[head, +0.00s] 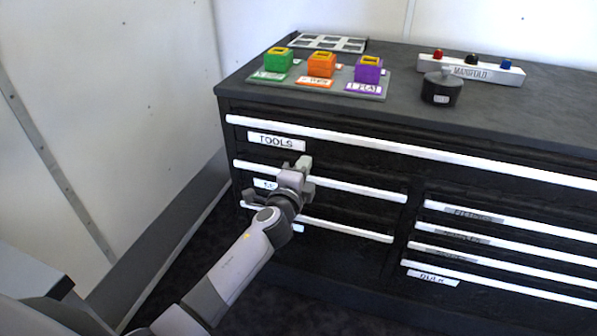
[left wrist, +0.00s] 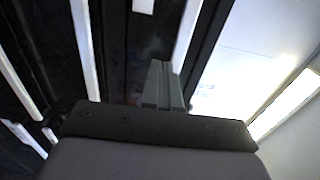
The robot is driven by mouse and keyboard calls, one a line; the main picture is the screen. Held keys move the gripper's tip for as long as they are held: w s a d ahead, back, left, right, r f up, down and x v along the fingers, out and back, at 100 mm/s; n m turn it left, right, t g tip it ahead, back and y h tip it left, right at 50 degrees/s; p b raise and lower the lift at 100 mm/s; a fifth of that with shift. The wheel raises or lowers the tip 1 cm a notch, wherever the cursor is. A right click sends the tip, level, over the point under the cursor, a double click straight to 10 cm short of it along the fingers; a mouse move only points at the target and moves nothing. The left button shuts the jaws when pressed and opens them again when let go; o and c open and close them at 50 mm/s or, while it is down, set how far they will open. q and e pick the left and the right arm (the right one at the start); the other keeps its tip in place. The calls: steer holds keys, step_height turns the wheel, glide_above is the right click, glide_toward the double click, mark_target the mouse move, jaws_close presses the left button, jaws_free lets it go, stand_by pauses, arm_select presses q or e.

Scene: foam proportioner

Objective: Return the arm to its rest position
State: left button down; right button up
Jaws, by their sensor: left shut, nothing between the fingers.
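My left arm reaches in from the lower left in the head view. My left gripper (head: 304,164) is in front of the left drawer column of the black cabinet (head: 300,260), near the white handle strip below the TOOLS label (head: 277,141). Its fingers are shut with nothing between them. In the left wrist view the shut fingers (left wrist: 163,86) point toward the dark drawer fronts and white handle strips. I cannot tell whether the fingers touch the cabinet. My right gripper is in neither view.
On the cabinet top are a grey board with green (head: 278,60), orange (head: 321,65) and purple (head: 368,70) blocks, a white grid tray (head: 328,43), a round black object (head: 441,90) and a MANIFOLD block (head: 472,70). All drawers look closed. A white wall (head: 110,90) stands at left.

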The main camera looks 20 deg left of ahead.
arm_select(q)
steer(key=shift+s+f, duration=0.1)
steer(key=shift+s, duration=1.8)
steer(key=s+f+n+g+h+p, duration=0.1)
steer(key=s+n, duration=0.4)
steer(key=s, duration=0.5)
steer(key=s+f+n+g+h+p, duration=0.1)
steer(key=s+f+n+g+p, duration=0.3)
steer(key=s, duration=0.6)
steer(key=s+f+n+g+p, duration=0.2)
steer(key=s+f+n, duration=0.4)
steer(key=s, duration=0.4)
steer(key=shift+s+h+p, duration=0.15)
steer(key=shift+h+p, duration=0.25)
steer(key=shift+p, duration=0.25)
